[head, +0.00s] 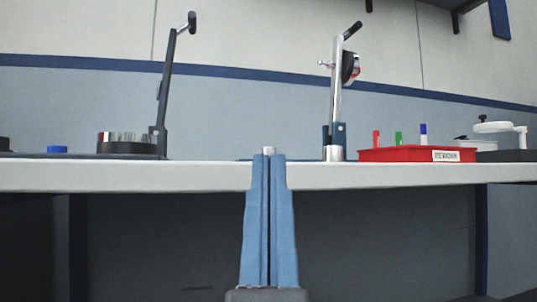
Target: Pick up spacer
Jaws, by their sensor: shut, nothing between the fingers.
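My gripper (269,158) points up at the bottom middle, with two blue fingers side by side in front of the table's front edge. It is shut and holds nothing. A small silver cylinder (268,150), perhaps the spacer, shows just above the fingertips; its lower part is hidden behind them. I cannot tell how far behind the fingertips it is. A second silver cylinder (334,154) stands to the right at the foot of a lever fixture.
The pale table (120,176) is seen nearly edge-on. Lever fixtures stand at left (167,90) and right (336,90). A dark-based round metal part (125,144) and a blue piece (57,150) are left. A red labelled bin (400,155) and a white-handled device (499,128) are right.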

